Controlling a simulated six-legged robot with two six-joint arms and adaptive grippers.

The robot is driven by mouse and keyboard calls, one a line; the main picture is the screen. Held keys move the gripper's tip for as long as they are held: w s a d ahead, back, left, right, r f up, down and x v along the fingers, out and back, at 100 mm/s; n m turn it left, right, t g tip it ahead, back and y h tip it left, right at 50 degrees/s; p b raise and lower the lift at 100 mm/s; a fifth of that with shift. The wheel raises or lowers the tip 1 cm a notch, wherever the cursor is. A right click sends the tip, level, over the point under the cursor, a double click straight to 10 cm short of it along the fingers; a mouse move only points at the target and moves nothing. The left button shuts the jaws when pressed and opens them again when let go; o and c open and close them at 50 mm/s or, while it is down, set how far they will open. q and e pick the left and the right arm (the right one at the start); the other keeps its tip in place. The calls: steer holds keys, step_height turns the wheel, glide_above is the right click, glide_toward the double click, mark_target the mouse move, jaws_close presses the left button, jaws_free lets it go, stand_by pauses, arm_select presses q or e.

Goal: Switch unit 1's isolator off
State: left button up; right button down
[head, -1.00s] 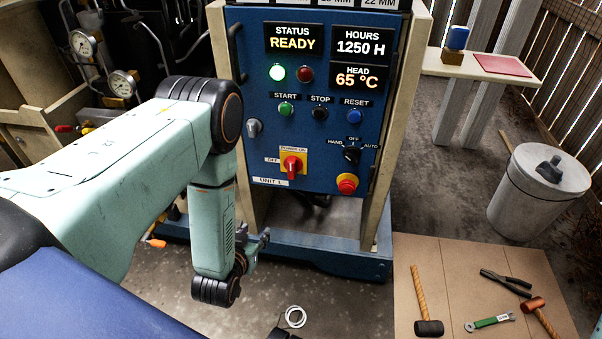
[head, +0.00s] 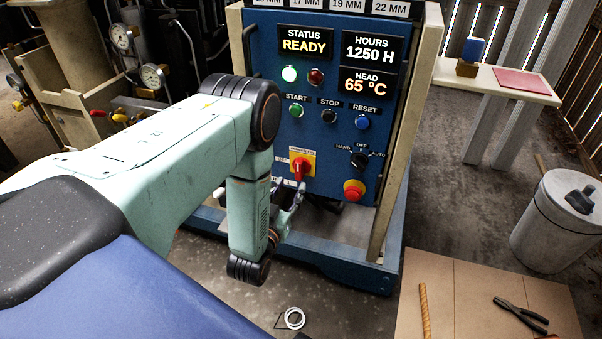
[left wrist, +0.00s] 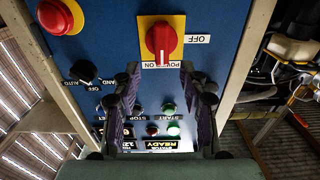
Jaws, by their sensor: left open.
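Unit 1's isolator (head: 300,168) is a red rotary handle on a yellow plate, low on the blue control panel (head: 325,135). In the left wrist view the isolator (left wrist: 160,40) appears upside down. Its handle stands upright, in line with the POWER ON label, and the OFF label is to one side. My left gripper (head: 291,203) is open and empty, just below and in front of the isolator in the head view. In the left wrist view the fingers of my left gripper (left wrist: 160,80) point at the handle, apart from it. The UNIT 1 label is mostly hidden behind the gripper.
A red emergency button (head: 354,190) and a black selector knob (head: 359,159) sit right of the isolator. START, STOP and RESET buttons are above. A wooden board with pliers (head: 521,313) lies at the lower right. A grey bin (head: 560,222) stands at the right.

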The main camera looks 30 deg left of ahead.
mark_target(298, 171)
arm_select(q)
steer(key=b+x, duration=0.2)
steer(key=x, duration=0.4)
steer(key=shift+a+f, duration=0.1)
steer(key=shift+a, duration=0.1)
steer(key=shift+w+a, duration=0.1)
steer(key=shift+w, duration=0.4)
jaws_close()
